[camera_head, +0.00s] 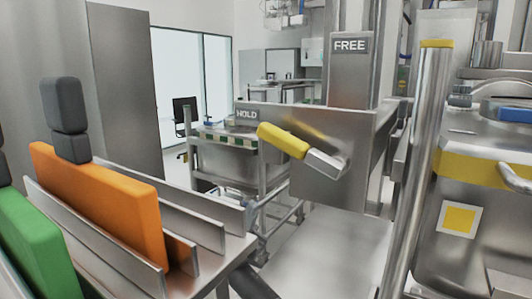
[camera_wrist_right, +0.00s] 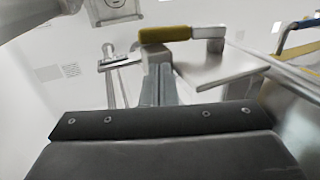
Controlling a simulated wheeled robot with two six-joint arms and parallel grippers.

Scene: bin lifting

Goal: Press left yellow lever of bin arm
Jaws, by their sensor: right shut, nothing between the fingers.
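The left yellow lever (camera_head: 283,140) has a yellow grip on a metal arm and tilts down to the right, on a steel plate between the HOLD and FREE labels. In the right wrist view the same yellow lever (camera_wrist_right: 166,34) lies across the upper middle. My right gripper (camera_wrist_right: 158,58) is shut and empty. Its fingertips appear just under the yellow grip in that view; I cannot tell whether they touch it. In the head view a dark shape at the bottom edge may be part of my right arm. My left gripper is not in view.
An orange panel (camera_head: 105,190) and a green panel (camera_head: 35,245) stand in a metal rack at left. A steel bin unit (camera_head: 470,235) with a yellow band fills the right, behind a vertical metal post (camera_head: 415,175). A metal cart (camera_head: 225,155) stands behind.

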